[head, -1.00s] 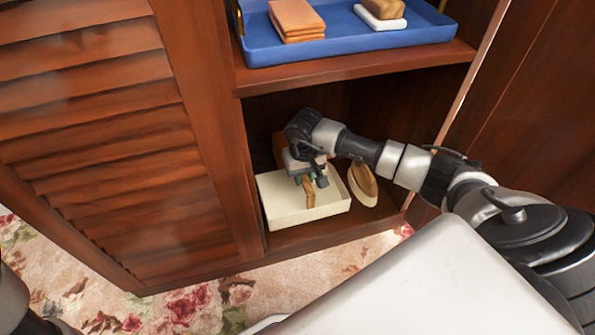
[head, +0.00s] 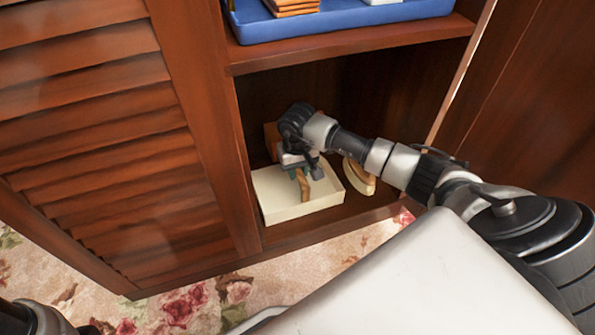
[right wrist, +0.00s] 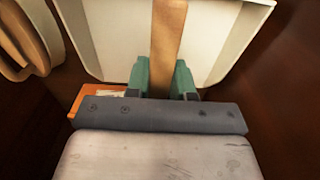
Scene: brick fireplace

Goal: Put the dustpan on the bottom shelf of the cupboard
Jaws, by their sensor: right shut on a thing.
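The dustpan (head: 285,205) is a cream, shallow pan with a brown wooden handle. It is inside the cupboard at the bottom shelf (head: 330,222), and I cannot tell whether it rests fully on the shelf. My right gripper (head: 305,172) is shut on the dustpan's handle. In the right wrist view the green fingertips (right wrist: 163,78) sit on both sides of the brown handle (right wrist: 168,40), with the cream pan (right wrist: 115,40) beyond. My left arm shows only in part at the lower left of the head view, and its gripper cannot be made out.
A brush with a wooden back (head: 360,176) is on the bottom shelf right of the dustpan. An orange-brown box-like thing (head: 271,140) is behind it. The shelf above holds a blue tray (head: 340,28) with folded items. A louvered door (head: 100,130) is at left.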

